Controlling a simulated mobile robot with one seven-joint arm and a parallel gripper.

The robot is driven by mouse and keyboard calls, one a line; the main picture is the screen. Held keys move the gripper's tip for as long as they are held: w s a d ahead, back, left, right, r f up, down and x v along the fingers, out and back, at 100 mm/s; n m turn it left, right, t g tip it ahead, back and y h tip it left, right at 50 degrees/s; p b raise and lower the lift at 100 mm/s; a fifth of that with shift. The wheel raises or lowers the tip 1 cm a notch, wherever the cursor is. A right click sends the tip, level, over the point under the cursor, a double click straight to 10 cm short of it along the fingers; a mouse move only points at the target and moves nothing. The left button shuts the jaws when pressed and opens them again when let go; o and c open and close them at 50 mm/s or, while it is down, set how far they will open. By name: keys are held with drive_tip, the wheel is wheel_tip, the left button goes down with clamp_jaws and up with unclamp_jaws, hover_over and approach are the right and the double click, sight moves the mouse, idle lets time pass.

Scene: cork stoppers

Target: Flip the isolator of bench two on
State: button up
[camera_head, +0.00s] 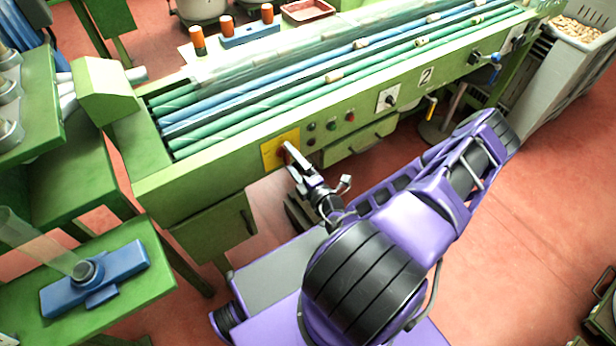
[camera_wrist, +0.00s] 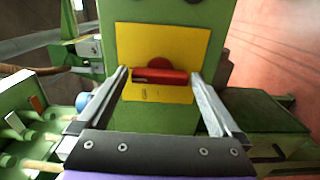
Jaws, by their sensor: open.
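The isolator is a yellow plate (camera_head: 268,154) on the green front of the bench marked 2 (camera_head: 426,76). In the wrist view the plate (camera_wrist: 160,38) fills the middle, and a red bar handle (camera_wrist: 160,76) on a round red base lies across the picture. My gripper (camera_head: 290,160) is open in front of the plate. In the wrist view its fingers (camera_wrist: 160,78) stand on either side of the handle's ends, with visible gaps. I cannot tell whether the fingertips touch the plate. The gripper hides most of the handle in the head view.
Several small buttons (camera_head: 332,125) and a white plate with a black knob (camera_head: 388,99) are right of the isolator. A drawer (camera_head: 360,143) sits below them. A blue fixture (camera_head: 95,280) stands on a green table at left.

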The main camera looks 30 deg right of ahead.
drive_tip(key=s, duration=1.6)
drive_tip(key=shift+s+d+b, duration=0.3)
drive_tip(key=shift+b, duration=0.1)
drive_tip(key=shift+a, duration=0.1)
